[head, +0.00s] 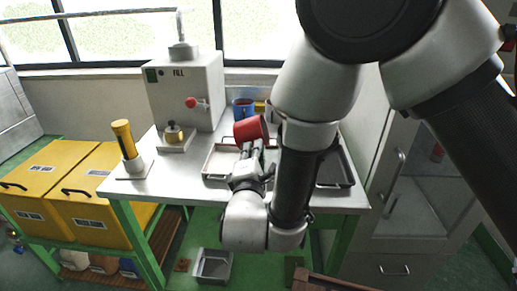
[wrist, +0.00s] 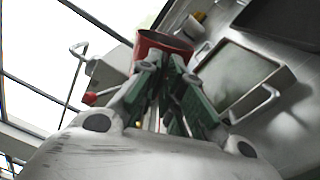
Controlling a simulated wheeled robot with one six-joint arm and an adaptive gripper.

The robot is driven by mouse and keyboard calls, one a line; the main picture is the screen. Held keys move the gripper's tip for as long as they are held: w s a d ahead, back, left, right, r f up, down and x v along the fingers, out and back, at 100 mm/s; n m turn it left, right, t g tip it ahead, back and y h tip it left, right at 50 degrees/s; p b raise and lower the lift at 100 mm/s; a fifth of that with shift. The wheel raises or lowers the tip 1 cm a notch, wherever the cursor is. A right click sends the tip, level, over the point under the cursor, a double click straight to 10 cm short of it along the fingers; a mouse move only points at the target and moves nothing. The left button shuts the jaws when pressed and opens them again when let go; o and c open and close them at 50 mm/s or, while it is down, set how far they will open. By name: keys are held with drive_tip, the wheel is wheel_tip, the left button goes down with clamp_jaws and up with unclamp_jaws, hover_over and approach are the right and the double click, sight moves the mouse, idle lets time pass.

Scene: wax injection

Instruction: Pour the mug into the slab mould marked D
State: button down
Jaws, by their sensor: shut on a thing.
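The red mug (head: 250,129) is held above the worktable, leaning well over in the head view. It also shows in the wrist view (wrist: 150,44), just beyond my fingers. My gripper (head: 249,148) is shut on it; the green-padded fingers (wrist: 166,85) show in the wrist view. A shallow pale-rimmed slab mould (head: 214,161) lies on the table below and left of the mug, partly hidden by my gripper. In the wrist view a pale-floored mould (wrist: 235,75) lies right of the mug. A dark mould (head: 346,170) is right of my arm. No mark D is legible.
The FILL machine (head: 187,88) with a red knob stands at the table's back left. A blue container (head: 243,108) is behind the mug. A yellow-handled tool (head: 124,139) stands at the left edge. Yellow bins (head: 92,200) and a glazed cabinet (head: 420,190) flank the table.

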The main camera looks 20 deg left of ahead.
drive_tip(key=n, duration=0.9)
drive_tip(key=r+n, duration=0.1)
drive_tip(key=n, duration=0.4)
drive_tip(key=shift+a+n+y, duration=0.3)
drive_tip(key=shift+a, duration=0.1)
